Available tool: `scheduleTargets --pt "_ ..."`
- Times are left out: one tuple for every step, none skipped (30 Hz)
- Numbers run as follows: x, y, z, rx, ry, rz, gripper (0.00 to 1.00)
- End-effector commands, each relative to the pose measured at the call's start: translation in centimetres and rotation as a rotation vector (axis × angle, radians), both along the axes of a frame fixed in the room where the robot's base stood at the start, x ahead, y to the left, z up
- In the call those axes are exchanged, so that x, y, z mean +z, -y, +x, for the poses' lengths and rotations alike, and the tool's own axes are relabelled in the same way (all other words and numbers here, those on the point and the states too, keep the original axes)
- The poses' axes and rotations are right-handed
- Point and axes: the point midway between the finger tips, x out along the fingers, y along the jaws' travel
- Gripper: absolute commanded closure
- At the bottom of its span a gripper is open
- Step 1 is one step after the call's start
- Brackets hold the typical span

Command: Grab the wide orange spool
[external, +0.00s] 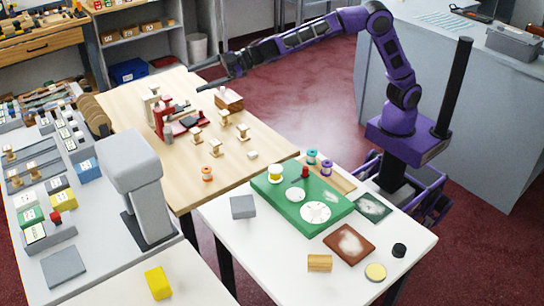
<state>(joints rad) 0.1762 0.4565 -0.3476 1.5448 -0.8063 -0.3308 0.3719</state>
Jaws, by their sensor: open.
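The orange spool (207,173) stands upright near the front of the wooden tabletop. It looks small here, and its exact width is hard to judge. My gripper (195,79) is open and empty, held out over the far part of the wooden table. It is well apart from the spool, which lies nearer the camera. Nothing hides the spool.
Several pale wooden pieces (243,131) and a red clamp-like device (165,118) stand between my gripper and the spool. A green board (335,208) holds more spools on the white table at right. A grey post-like machine (140,190) stands at left.

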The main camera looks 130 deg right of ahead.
Motion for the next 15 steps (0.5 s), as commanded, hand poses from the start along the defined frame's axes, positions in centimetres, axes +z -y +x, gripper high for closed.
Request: scheduleTargets --pt "-4.3 1.8 -1.0 0.007 -0.042 0.028 0.16" --pt "-6.4 2.5 -1.5 0.02 -0.06 0.045 0.16" --pt "-9.2 3.2 -2.3 0.038 -0.086 0.071 0.16" --pt "-11.3 3.6 -3.0 0.052 -0.102 0.093 0.16" --pt "-13.3 3.9 -3.7 0.067 -0.117 0.118 0.16" --pt "-15.8 4.3 -4.8 0.086 -0.136 0.153 0.16" --pt "-17.7 4.4 -5.6 0.102 -0.147 0.183 0.16" --pt "-19.4 4.5 -6.5 0.117 -0.156 0.214 0.16" --pt "-21.4 4.5 -7.6 0.139 -0.166 0.254 0.16" --pt "-22.8 4.4 -8.5 0.154 -0.17 0.285 0.16" --pt "-24.0 4.2 -9.3 0.17 -0.173 0.315 0.16" --pt "-25.3 3.9 -10.2 0.189 -0.174 0.355 0.16" --pt "-26.2 3.7 -10.9 0.202 -0.174 0.382 0.16" --pt "-26.9 3.5 -11.5 0.215 -0.172 0.404 0.16" --pt "-27.6 3.1 -12.2 0.229 -0.169 0.433 0.16"
